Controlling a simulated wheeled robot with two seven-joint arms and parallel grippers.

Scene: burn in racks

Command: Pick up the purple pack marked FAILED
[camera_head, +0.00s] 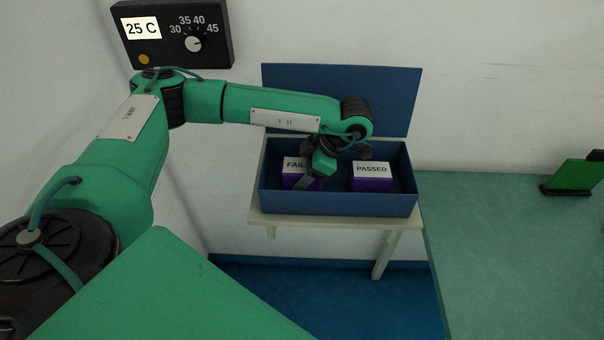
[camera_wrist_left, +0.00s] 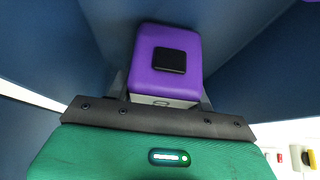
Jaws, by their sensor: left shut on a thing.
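The purple pack marked FAILED (camera_head: 294,166) stands in the left part of an open blue box (camera_head: 340,203). Its label is partly hidden behind my left gripper (camera_head: 312,178), which reaches down into the box from above. The left wrist view shows a purple pack (camera_wrist_left: 165,62) with a black square on its face, right at the gripper (camera_wrist_left: 165,105). My left gripper is shut on this pack; its fingertips are mostly hidden. A second purple pack, marked PASSED (camera_head: 371,178), stands in the right part of the box, apart from the gripper. My right gripper is not in view.
The box's blue lid (camera_head: 390,98) stands open behind it. The box rests on a small pale table (camera_head: 330,221). A control panel (camera_head: 172,33) reading 25 C hangs at upper left. A green bench (camera_head: 520,255) lies to the right, with a green and black item (camera_head: 574,175) on it.

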